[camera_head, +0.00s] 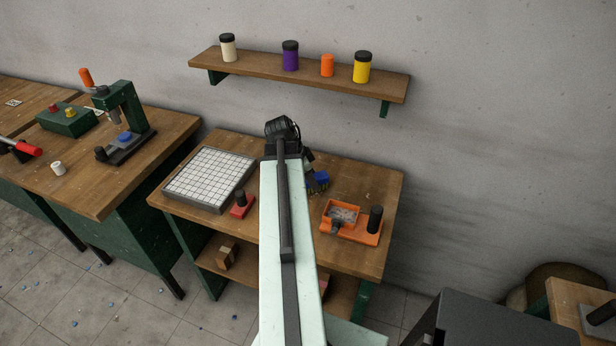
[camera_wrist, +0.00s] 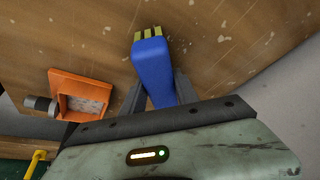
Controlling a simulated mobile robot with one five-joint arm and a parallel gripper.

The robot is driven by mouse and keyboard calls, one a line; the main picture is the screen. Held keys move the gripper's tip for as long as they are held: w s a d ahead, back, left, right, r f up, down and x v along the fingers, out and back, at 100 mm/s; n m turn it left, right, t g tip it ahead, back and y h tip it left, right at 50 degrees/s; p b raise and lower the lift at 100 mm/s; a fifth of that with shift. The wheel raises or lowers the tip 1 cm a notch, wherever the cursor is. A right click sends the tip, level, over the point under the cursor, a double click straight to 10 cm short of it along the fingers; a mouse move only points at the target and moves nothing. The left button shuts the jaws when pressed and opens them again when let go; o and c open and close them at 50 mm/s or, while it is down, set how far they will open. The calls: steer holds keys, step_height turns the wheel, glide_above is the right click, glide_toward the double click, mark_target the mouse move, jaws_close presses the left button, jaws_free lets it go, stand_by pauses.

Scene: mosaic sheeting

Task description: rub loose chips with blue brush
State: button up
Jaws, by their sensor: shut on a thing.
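The blue brush (camera_wrist: 153,68) has a blue handle and yellow bristles. In the wrist view my gripper (camera_wrist: 158,92) is shut on its handle, with the bristles pointing away from me over the wooden table. In the head view the brush (camera_head: 318,181) shows just right of my arm, above the table; I cannot tell whether the bristles touch it. The white tile sheet (camera_head: 210,178) lies in a grey frame on the table's left half. Small pale flecks lie on the wood in the wrist view. I cannot tell which chips, if any, are loose on the sheet.
An orange tray (camera_head: 325,218) with grey contents and a black-handled piece stands right of my arm. A red tool with a black knob (camera_head: 240,205) stands beside the sheet. A shelf (camera_head: 300,75) with several jars hangs behind. A green press (camera_head: 125,120) stands on the left bench.

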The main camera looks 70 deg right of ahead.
steer(key=shift+s+d, duration=0.15)
steer(key=shift+s, duration=1.9)
steer(key=shift+a, duration=0.6)
steer(key=shift+w, duration=1.95)
steer(key=shift+w+a+f, duration=0.1)
steer(key=shift+w+a, duration=0.05)
steer(key=shift+w, duration=1.95)
steer(key=shift+w+a, duration=0.1)
steer(key=shift+w, duration=1.95)
step_height(320, 180, up, 6)
steer(key=p, duration=0.6)
steer(key=shift+s+r, duration=0.1)
steer(key=shift+r, duration=0.1)
